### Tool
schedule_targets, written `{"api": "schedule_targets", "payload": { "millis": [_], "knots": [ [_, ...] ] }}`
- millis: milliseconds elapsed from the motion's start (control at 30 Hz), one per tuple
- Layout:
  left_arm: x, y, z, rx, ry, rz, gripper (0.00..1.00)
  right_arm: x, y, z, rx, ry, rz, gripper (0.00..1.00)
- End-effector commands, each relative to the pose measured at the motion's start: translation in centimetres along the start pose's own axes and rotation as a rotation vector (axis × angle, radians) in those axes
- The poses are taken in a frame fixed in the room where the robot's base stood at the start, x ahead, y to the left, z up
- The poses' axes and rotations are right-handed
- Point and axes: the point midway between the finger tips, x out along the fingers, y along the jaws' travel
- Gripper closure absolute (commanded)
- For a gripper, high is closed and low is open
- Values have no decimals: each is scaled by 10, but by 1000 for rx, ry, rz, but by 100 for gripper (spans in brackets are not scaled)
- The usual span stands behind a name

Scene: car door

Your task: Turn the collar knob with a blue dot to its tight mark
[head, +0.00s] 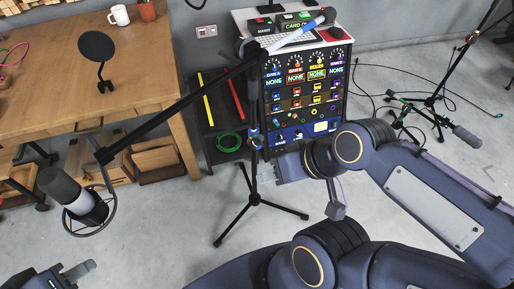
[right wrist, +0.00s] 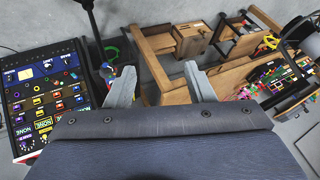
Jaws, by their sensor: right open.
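A black microphone stand (head: 253,183) rises from a tripod base in the middle of the head view. A small blue part (head: 255,138) shows on its upright; I cannot make out a dot or a tight mark. In the right wrist view, small blue and red parts (right wrist: 106,72) show beside the stand pole, close to the left-hand finger.
A boom carries a large microphone (head: 70,194) at the left. A wooden bench (head: 60,85) stands at the back left. A panel of knobs and buttons (head: 308,85) stands behind the stand. Another stand (head: 440,105) and cables are at the right. Grey floor is clear around the tripod.

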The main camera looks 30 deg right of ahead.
Motion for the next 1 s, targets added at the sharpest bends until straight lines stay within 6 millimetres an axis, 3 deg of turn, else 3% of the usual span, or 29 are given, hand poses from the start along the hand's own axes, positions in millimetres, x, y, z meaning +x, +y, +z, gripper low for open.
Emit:
{"api": "schedule_targets", "payload": {
  "millis": [167, 267, 333, 467, 700, 900, 1000],
  "knots": [
    [0, 0, 0, 0, 0, 0, 64, 0, 0, 0, 0, 0, 0, 51],
    [4, -2, 2, 0, 0, 0, 64, 6, 2, 0, 0, 6, -1, 38],
    [15, -7, 8, 0, 0, 0, 64, 21, 8, -2, -1, 31, -2, 38],
    [55, -25, 28, 0, 0, 0, 64, 77, 30, -14, -7, 147, -2, 38],
    [143, -65, 72, 0, -1, 0, 64, 194, 88, -48, -31, 480, 51, 38],
    [212, -97, 107, 0, 0, 0, 64, 270, 141, -59, -73, 762, 150, 38],
    [241, -110, 122, 0, 0, 0, 64, 296, 163, -59, -102, 892, 208, 38]
  ]
}}
